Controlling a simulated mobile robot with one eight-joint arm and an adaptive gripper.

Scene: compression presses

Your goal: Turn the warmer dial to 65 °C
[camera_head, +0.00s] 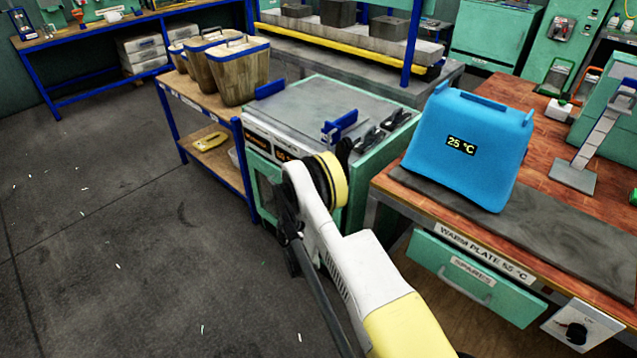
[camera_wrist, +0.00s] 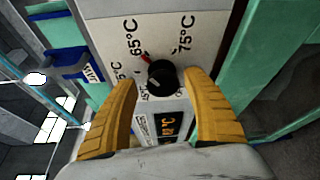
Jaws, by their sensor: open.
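The warmer dial is a black knob (camera_wrist: 161,77) on a pale scale plate, seen in the wrist view. A red mark at its upper left edge points roughly toward the "65°C" label (camera_wrist: 133,37); I cannot tell whether it lines up exactly. The "75°C" label (camera_wrist: 184,34) is to its upper right. My gripper (camera_wrist: 160,80) is open, its two yellow fingers on either side of the knob, with gaps visible. An orange digital display (camera_wrist: 168,126) below is too unclear to read. In the head view my arm hides the dial on the green warmer cabinet (camera_head: 364,195).
A blue container (camera_head: 468,165) reading "25 °C" stands on the warm plate (camera_head: 560,232) at right. Open floor (camera_head: 110,230) lies at left.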

